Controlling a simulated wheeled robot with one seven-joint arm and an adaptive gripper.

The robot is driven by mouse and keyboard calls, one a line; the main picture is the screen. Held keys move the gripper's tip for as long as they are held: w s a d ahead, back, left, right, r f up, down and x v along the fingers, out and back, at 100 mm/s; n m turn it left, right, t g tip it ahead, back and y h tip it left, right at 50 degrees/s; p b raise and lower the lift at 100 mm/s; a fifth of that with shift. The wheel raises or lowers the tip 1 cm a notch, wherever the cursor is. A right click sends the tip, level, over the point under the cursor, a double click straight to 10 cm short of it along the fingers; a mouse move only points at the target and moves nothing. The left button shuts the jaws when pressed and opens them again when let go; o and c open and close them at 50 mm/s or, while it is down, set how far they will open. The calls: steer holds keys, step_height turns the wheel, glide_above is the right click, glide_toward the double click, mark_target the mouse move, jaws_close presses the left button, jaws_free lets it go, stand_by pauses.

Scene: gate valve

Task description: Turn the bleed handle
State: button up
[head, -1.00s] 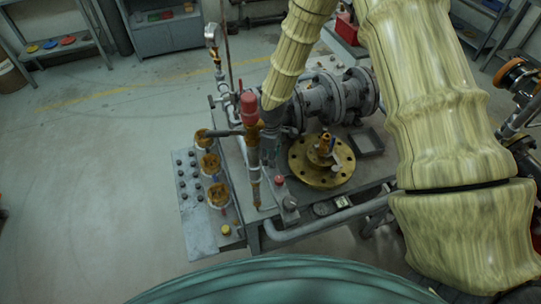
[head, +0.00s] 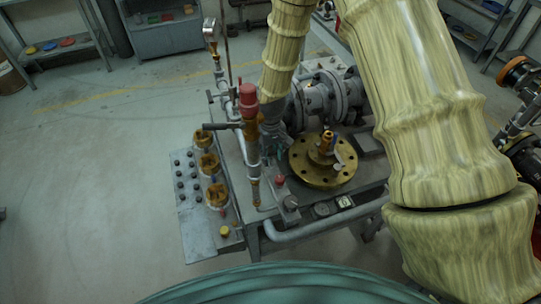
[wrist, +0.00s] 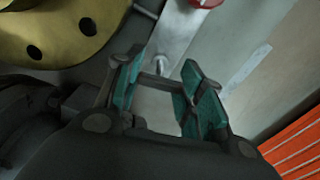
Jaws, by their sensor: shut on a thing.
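In the wrist view my gripper (wrist: 162,92) has its two teal fingertips apart, with a thin dark grey bar (wrist: 163,84) across the gap between them. I take this bar for the bleed handle; my fingers are shut on its two ends. A short bright metal stem (wrist: 160,64) stands just beyond it, over a grey plate (wrist: 180,35). In the head view my gripper (head: 271,148) points down beside the brass flange, partly behind the red-capped brass valve (head: 249,105). The handle is too hidden there to make out.
A brass flange disc (head: 312,173) lies close right of my gripper. A red knob (head: 280,180) on the plate is near. A dark lever (head: 222,126) and a gauge (head: 210,28) stand left. Large grey pipework (head: 325,97) is behind. Open floor lies left.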

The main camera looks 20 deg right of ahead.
mark_target(271, 153)
steer(key=shift+m, duration=1)
steer(key=shift+w, duration=0.1)
steer(key=o, duration=1)
steer(key=shift+r, duration=0.1)
step_height(271, 153, up, 12)
steer(key=shift+f, duration=0.1)
